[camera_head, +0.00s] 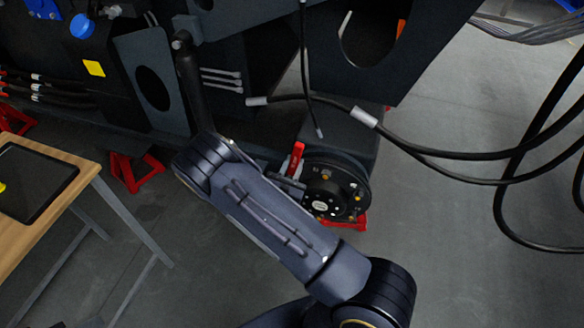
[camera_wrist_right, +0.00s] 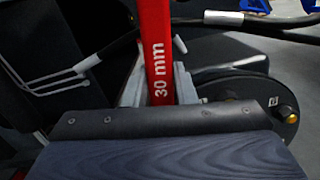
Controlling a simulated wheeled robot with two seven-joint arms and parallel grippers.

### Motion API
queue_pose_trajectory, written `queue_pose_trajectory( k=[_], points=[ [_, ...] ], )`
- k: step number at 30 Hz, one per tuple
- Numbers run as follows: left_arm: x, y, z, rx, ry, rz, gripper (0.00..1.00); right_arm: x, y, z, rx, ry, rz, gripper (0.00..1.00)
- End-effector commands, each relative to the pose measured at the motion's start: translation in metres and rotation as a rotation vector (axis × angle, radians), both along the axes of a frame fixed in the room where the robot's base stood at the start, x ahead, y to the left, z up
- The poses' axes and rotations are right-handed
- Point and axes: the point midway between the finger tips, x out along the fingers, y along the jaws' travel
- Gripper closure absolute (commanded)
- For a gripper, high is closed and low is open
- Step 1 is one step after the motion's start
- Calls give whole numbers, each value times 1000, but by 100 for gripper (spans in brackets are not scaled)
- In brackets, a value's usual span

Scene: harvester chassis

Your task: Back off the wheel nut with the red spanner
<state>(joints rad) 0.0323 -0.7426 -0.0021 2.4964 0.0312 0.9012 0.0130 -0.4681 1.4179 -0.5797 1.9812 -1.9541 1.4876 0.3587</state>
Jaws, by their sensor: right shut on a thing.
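The red spanner (camera_head: 296,158) stands up from my right gripper (camera_head: 288,182), beside the left edge of the black wheel hub (camera_head: 350,183). In the right wrist view the spanner (camera_wrist_right: 155,45) is upright, marked "30 mm". The grey fingers of my right gripper (camera_wrist_right: 160,92) are shut on its handle. The spanner's ends are out of sight there, so I cannot tell whether it touches a nut. Several small nuts show on the hub face, one of them yellowish (camera_head: 326,177). In the wrist view the hub (camera_wrist_right: 235,92) is partly hidden behind the gripper. My left gripper is not in view.
Black hoses (camera_head: 440,152) loop from the chassis (camera_head: 240,50) across the right side. A red stand (camera_head: 135,172) is on the floor at the left. A wooden table (camera_head: 75,165) with a dark tray stands at far left. Floor at the lower right is clear.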

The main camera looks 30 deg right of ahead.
Motion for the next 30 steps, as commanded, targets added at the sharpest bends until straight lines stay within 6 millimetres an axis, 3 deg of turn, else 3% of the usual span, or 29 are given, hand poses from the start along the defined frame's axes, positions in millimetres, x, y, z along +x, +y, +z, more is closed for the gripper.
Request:
queue_pose_trajectory(
  k=[30],
  points=[
    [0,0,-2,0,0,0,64,10,-12,1,-2,-3,0,100]
  ],
)
